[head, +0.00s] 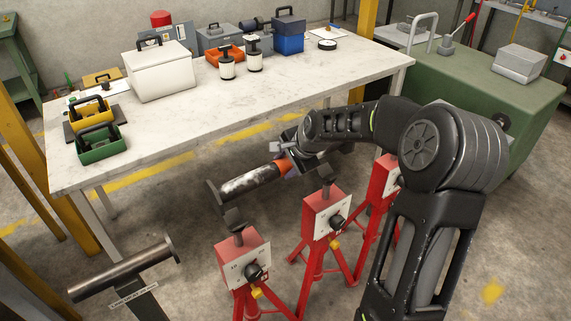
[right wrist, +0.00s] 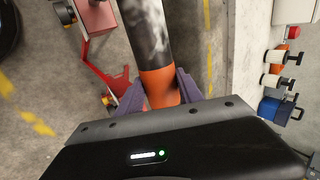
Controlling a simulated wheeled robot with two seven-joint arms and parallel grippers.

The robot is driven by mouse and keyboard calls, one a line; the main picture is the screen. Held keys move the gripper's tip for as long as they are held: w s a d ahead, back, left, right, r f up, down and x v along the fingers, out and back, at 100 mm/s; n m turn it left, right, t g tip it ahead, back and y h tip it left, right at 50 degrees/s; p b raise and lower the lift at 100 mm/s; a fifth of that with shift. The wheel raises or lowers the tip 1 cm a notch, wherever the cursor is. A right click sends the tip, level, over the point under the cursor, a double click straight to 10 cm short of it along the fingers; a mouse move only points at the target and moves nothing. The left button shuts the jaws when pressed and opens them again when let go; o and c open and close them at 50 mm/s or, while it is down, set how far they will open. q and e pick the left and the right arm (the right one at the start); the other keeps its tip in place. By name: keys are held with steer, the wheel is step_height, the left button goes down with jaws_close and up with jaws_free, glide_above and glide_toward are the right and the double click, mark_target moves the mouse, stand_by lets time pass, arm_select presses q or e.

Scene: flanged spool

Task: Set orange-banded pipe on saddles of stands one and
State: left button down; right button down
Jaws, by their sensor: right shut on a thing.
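The orange-banded pipe (head: 250,181) is dark and mottled grey, with a flange at its left end and an orange band towards its right end. My right gripper (head: 285,160) is shut on it at the orange band. The right wrist view shows the two fingers (right wrist: 159,92) on either side of the band. The pipe is in the air on the table side of the red stands, roughly level. A front red stand (head: 242,260), a middle one (head: 322,213) and a rear one (head: 386,182) form a row. Their numbers are too small to read. My left gripper is out of view.
A bare metal pipe (head: 122,269) with a flange rests on a labelled grey post at bottom left. A white workbench (head: 190,115) with toolboxes and canisters stands behind. A green cabinet (head: 470,85) stands at right. Floor between bench and stands is clear.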

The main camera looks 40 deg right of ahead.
steer(key=shift+w+f+b, duration=0.1)
steer(key=shift+f+b, duration=1.75)
steer(key=shift+f, duration=0.85)
steer(key=shift+f, duration=0.25)
steer(key=shift+f+b, duration=1.55)
steer(key=shift+f, duration=0.1)
